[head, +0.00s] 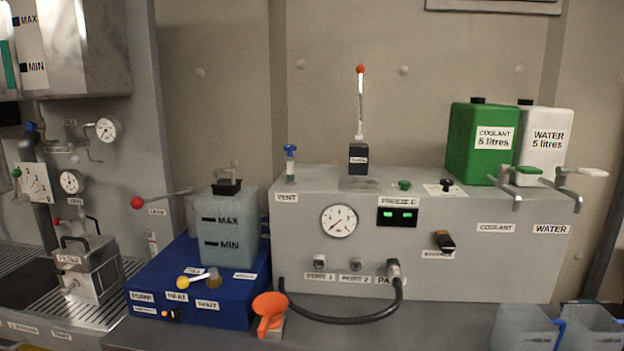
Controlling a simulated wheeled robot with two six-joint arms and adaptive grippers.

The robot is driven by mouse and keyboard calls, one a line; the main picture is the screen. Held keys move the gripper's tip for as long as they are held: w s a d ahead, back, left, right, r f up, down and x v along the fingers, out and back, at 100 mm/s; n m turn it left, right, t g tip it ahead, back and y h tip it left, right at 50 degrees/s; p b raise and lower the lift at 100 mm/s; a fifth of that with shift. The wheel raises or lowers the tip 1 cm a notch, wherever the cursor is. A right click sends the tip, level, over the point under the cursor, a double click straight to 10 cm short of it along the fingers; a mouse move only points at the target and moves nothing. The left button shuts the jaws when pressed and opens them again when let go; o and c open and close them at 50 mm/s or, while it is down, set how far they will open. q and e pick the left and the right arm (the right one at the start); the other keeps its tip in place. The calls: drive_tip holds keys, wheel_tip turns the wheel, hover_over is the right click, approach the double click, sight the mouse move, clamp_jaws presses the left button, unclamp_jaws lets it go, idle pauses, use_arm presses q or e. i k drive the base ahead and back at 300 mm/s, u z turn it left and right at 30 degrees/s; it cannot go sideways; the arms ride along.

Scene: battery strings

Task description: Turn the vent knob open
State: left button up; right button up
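The vent knob (290,149) is a small blue cap on a pale, upright stem. Nothing touches the knob. Neither of my grippers shows in this view.
Left of the cabinet, a blue base (190,255) carries a grey MAX/MIN tank (222,225). A red-balled lever (137,203) sticks out nearby. An upright red-tipped rod (360,100), a green container (470,140) and a white container (556,150) stand right of the knob.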

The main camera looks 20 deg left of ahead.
sight(289, 148)
drive_tip(key=u, duration=0.9)
drive_tip(key=i, duration=0.2)
drive_tip(key=z, duration=0.2)
